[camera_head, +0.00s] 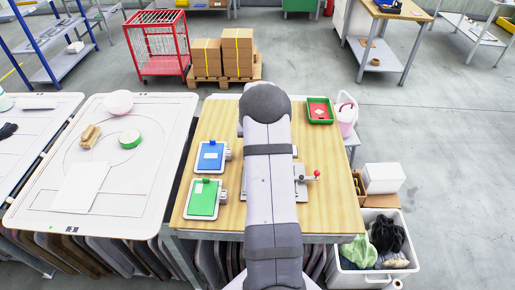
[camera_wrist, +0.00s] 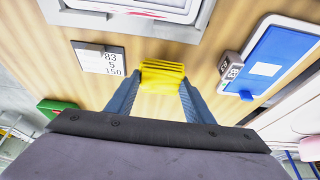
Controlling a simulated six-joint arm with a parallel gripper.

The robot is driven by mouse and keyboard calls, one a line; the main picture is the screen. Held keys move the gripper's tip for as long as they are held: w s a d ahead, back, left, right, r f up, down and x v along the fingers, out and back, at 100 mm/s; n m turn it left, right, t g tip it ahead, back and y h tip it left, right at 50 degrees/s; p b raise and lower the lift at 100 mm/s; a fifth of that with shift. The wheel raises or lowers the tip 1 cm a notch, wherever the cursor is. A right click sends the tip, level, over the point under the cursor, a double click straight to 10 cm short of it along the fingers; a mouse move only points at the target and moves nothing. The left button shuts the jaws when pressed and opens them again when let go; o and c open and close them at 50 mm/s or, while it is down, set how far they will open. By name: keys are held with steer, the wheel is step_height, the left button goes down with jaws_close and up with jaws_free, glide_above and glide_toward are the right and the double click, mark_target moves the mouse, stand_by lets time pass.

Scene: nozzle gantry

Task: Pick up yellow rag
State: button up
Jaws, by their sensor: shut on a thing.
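The yellow rag (camera_wrist: 162,73) shows in the wrist view as a crumpled, folded yellow bundle between the fingertips. My gripper (camera_wrist: 160,82) is shut on it, with a blue-grey finger on each side. The wooden table top lies behind the rag in that view; I cannot tell how far the rag is above it. In the head view my arm hides the gripper and the rag.
The wooden table (camera_head: 235,135) bears a blue clipboard-like panel (camera_head: 211,156), a green one (camera_head: 203,199), a green-rimmed tray (camera_head: 319,111) and a red-knobbed metal fixture (camera_head: 312,176). A number card (camera_wrist: 99,58) lies near the rag. A white bin (camera_head: 357,279) stands at lower right.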

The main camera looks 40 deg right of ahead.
step_height(320, 180, up, 8)
steer(key=shift+f+b, duration=0.1)
steer(key=shift+b, duration=1.1)
